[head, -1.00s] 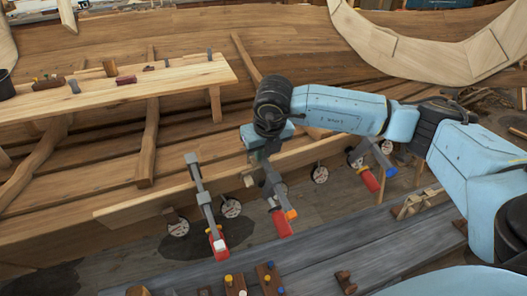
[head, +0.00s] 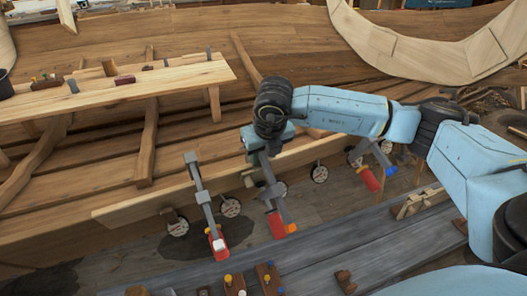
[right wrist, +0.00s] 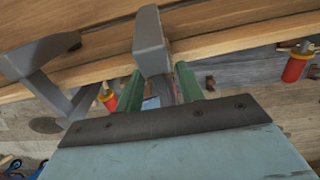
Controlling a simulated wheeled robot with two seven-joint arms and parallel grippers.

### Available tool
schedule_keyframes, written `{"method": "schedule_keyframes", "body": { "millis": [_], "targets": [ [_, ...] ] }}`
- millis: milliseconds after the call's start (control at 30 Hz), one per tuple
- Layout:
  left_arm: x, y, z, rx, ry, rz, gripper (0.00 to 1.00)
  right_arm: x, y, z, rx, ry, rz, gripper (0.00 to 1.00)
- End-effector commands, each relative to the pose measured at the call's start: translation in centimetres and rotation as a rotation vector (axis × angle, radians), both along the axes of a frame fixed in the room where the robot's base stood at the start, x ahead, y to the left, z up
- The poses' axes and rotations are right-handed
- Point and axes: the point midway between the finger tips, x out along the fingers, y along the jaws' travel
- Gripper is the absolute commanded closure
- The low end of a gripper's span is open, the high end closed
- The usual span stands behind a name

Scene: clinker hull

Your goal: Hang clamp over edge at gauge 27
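My right gripper (head: 264,160) is at the plank's edge in the middle of the head view. It looks shut on a grey clamp (head: 270,193) with a red handle and orange tip, hanging down on the near side. In the right wrist view the clamp's grey jaw (right wrist: 150,42) lies between the two green fingers and overlaps the plank edge (right wrist: 220,44). I cannot tell whether it touches the wood. Round white gauges (head: 231,207) line the plank (head: 130,208); their numbers are unreadable. My left gripper is not in view.
Another clamp (head: 202,196) hangs over the plank to the left, and one with a blue tip (head: 369,178) to the right. A grey board (head: 330,245) with pegged blocks (head: 268,277) lies in front. A pale bench (head: 130,88) stands upper left.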

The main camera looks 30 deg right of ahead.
Motion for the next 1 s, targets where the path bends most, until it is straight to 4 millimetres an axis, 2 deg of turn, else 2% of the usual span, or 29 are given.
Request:
{"method": "schedule_keyframes", "body": {
  "millis": [167,267,500,700,833,1000],
  "targets": [
    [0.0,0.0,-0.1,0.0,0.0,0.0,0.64,-0.3,0.1,1.1,0.002,-0.003,0.0,0.62],
    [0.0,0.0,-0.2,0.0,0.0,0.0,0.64,-0.8,0.2,2.8,0.001,-0.007,0.001,0.62],
    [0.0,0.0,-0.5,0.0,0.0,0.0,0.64,-2.5,0.8,8.1,0.001,-0.01,0.001,0.62],
    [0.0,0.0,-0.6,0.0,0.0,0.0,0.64,-3.6,1.1,11.4,0.002,-0.008,0.0,0.62],
    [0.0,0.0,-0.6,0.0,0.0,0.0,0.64,-4.0,1.2,12.4,0.002,-0.006,0.0,0.62],
    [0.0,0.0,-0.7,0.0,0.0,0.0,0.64,-4.2,1.2,12.8,0.001,-0.004,0.0,0.62]
  ]
}}
